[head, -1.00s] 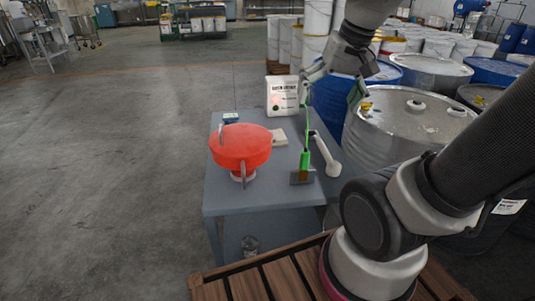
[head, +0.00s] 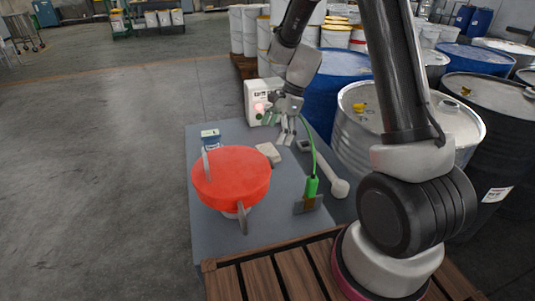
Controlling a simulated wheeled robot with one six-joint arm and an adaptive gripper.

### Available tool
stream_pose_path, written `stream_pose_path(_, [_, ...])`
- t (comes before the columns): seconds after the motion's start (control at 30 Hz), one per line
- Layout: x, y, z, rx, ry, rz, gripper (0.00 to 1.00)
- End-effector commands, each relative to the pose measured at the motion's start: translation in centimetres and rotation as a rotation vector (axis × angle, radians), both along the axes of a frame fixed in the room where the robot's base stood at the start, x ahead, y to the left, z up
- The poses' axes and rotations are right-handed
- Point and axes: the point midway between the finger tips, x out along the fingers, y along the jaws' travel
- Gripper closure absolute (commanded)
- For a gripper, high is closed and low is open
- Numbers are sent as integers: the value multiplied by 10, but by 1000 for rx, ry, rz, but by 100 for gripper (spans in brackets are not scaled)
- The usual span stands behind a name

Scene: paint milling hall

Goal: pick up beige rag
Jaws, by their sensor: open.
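The beige rag (head: 267,153) looks like a small folded pale pad. It lies on the grey table (head: 218,235), just behind and right of the red round pan. My gripper (head: 279,130) is open with nothing between its fingers. It hangs over the back of the table, appearing just above and slightly right of the rag, and does not seem to touch it. The exact height of the fingertips over the table is hard to tell.
A red pan (head: 230,178) stands left of the rag. A white labelled container (head: 255,96) is behind my gripper. A green-handled tool (head: 311,187) with a cable and a white scoop-like tool (head: 339,186) lie right. Drums (head: 352,125) stand beyond the table's right edge.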

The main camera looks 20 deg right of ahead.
Motion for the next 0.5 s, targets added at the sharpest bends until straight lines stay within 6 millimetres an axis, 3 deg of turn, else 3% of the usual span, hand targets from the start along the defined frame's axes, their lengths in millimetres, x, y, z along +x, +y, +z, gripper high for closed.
stream_pose_path(0.5, [-1,20,-59,-1,-1,4,0])
